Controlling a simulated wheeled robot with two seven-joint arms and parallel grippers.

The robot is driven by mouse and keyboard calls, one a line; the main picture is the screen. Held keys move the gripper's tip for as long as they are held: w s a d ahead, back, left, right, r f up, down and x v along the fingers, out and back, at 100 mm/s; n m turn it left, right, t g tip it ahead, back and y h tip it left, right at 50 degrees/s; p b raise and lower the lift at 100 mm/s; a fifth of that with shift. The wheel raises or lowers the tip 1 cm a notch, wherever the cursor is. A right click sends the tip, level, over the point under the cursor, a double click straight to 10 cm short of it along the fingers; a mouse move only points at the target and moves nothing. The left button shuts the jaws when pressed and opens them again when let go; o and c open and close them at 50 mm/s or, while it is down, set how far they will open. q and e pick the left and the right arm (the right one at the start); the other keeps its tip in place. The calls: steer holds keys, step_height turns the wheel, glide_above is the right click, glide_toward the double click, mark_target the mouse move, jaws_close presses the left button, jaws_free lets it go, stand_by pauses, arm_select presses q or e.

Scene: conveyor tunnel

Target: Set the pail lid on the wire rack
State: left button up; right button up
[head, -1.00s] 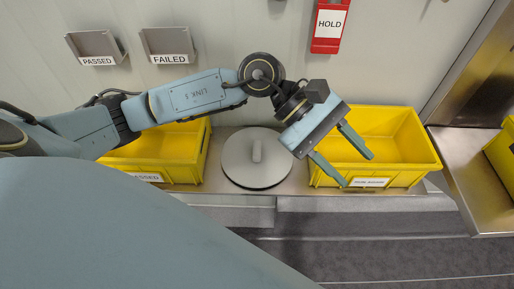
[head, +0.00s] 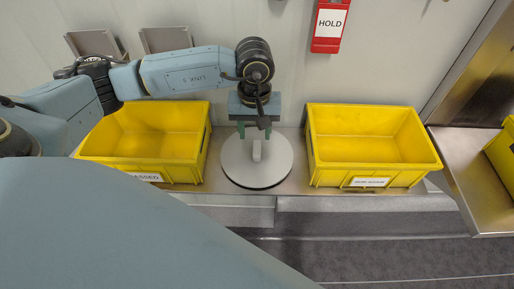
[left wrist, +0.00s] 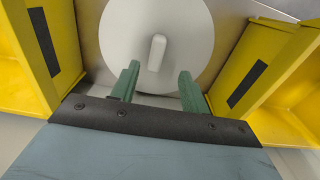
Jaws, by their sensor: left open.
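The pail lid, a round grey disc (head: 238,170) with an upright bar handle (head: 256,150), lies flat on the metal ledge between two yellow bins. It also shows in the left wrist view (left wrist: 190,35), with its handle (left wrist: 157,52) near the middle. My left gripper (head: 256,128) is over the back part of the lid, fingers pointing down. In the left wrist view the open fingers (left wrist: 159,82) are apart and empty, with the handle beyond the gap between them. I see no wire rack in these views. My right gripper is not in view.
Yellow bins stand close on both sides of the lid, left (head: 155,140) and right (head: 368,140). Label holders (head: 165,40) and a red HOLD holder (head: 330,25) are on the wall behind. A metal surface (head: 470,175) lies at the right, with another yellow bin on it.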

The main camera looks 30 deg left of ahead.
mark_target(257, 147)
arm_select(q)
steer(key=f, duration=0.5)
steer(key=shift+w+d+f, duration=0.15)
steer(key=shift+w+f, duration=0.1)
steer(key=shift+f, duration=0.15)
jaws_close()
